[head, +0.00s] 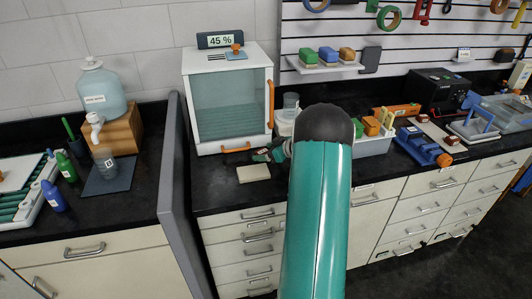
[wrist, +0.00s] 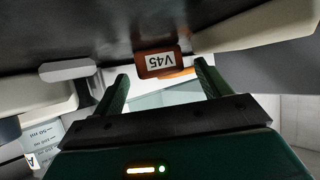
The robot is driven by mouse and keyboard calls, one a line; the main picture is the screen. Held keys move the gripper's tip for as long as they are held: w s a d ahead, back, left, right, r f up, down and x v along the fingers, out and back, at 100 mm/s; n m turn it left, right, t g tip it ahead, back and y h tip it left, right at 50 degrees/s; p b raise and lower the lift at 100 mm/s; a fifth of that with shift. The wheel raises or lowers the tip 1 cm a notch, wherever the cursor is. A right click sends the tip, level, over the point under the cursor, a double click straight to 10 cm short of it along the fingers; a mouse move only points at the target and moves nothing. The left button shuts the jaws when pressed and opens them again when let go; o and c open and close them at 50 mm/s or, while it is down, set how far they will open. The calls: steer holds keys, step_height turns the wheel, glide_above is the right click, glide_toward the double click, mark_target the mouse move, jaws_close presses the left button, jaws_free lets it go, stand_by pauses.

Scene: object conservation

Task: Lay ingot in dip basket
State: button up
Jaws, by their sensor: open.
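In the wrist view a small reddish-brown block with a white V45 label (wrist: 158,61) sits just beyond and between my fingertips, apart from them; it may be the ingot, but I cannot be sure. My gripper (wrist: 162,82) is open and empty. In the head view my gripper (head: 262,155) is low over the dark counter, in front of the white cabinet and partly hidden by my arm. A blue-handled carrier (head: 484,117) at the far right of the counter may be the dip basket; its inside cannot be made out.
The white cabinet (head: 189,110) with an orange handle stands behind my gripper. A beige pad (head: 253,174) lies in front. A grey partition (head: 176,170) is at left. Blue tool (head: 425,146), grey bin (head: 372,147) and black machine (head: 438,90) crowd the right counter.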

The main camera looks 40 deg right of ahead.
steer(key=v, duration=1.1)
steer(key=shift+s+d+r, duration=0.1)
steer(key=shift+s+r, duration=0.05)
steer(key=shift+s, duration=0.25)
steer(key=w+a+r+g+y, duration=0.1)
steer(key=a+r+g, duration=0.3)
steer(key=a, duration=1)
steer(key=w+a+r+g+y, duration=0.1)
steer(key=a+r, duration=0.5)
steer(key=a, duration=0.7)
steer(key=s+a+r+m+h, duration=0.1)
steer(key=s+a+h, duration=0.1)
steer(key=s+a, duration=0.6)
steer(key=s+a+r+m+g+h, duration=0.1)
steer(key=s+a+r+h, duration=0.1)
steer(key=s+a, duration=0.7)
steer(key=a, duration=0.2)
steer(key=shift+a+r+g, duration=0.25)
steer(key=shift+a+g, duration=0.05)
steer(key=shift+a, duration=0.1)
steer(key=shift+s+a, duration=0.1)
steer(key=shift+s, duration=0.25)
steer(key=shift+c, duration=0.3)
steer(key=shift+s+h, duration=0.2)
steer(key=shift+h, duration=0.1)
steer(key=shift+c, duration=1.3)
